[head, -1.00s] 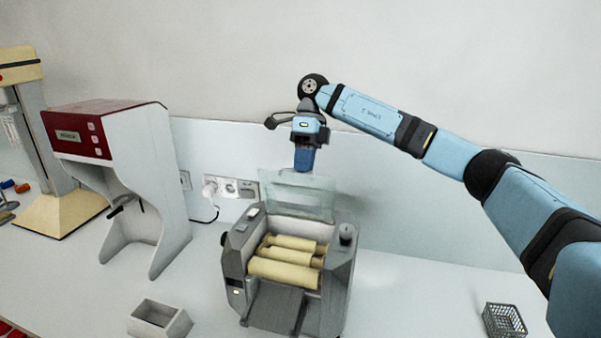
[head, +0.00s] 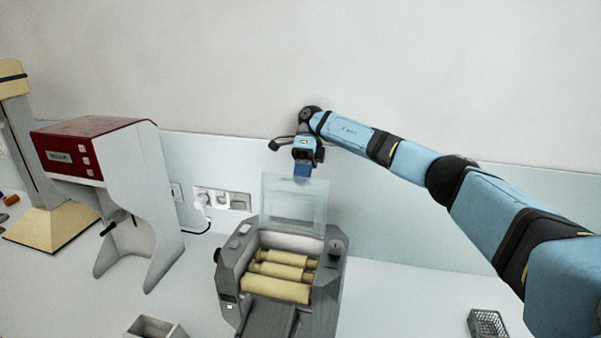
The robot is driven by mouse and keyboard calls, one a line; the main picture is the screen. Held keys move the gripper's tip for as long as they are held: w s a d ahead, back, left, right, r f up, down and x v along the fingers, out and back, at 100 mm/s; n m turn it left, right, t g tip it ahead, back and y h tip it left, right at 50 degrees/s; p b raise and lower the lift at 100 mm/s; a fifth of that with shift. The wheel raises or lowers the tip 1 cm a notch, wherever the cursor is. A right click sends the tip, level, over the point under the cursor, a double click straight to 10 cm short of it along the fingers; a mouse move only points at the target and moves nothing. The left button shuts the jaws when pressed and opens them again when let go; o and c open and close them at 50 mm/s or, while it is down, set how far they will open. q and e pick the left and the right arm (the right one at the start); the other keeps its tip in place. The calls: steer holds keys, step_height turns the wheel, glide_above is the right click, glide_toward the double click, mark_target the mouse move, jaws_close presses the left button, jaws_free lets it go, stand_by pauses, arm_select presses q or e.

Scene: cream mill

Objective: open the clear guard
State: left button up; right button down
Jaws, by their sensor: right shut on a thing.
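The clear guard (head: 294,204) is a see-through panel standing upright at the back of the grey mill (head: 231,275). The mill's cream rollers (head: 276,288) lie uncovered in front of it. My right gripper (head: 302,172) is at the guard's top edge, pointing down, and is shut on it. The exact contact of the fingertips is small and hard to make out. My left gripper is out of view.
A red and white machine (head: 140,185) stands left of the mill, with a beige stand (head: 50,222) farther left. A small grey open box (head: 155,328) is at the front. A wire basket (head: 487,323) is at the right. The bench between mill and basket is clear.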

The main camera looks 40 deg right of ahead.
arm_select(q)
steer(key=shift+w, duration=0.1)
arm_select(e)
steer(key=shift+s+f, duration=0.1)
steer(key=shift+f, duration=0.4)
steer(key=c, duration=1.4)
jaws_free()
steer(key=shift+o, duration=1)
steer(key=shift+r, duration=0.1)
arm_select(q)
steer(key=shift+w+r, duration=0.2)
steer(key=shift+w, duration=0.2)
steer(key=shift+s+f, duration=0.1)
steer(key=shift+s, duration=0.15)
arm_select(e)
steer(key=shift+d+r, duration=0.1)
steer(key=shift+r, duration=0.15)
arm_select(q)
steer(key=shift+p, duration=0.55)
arm_select(e)
step_height(320, 180, up, 20)
steer(key=shift+f, duration=0.25)
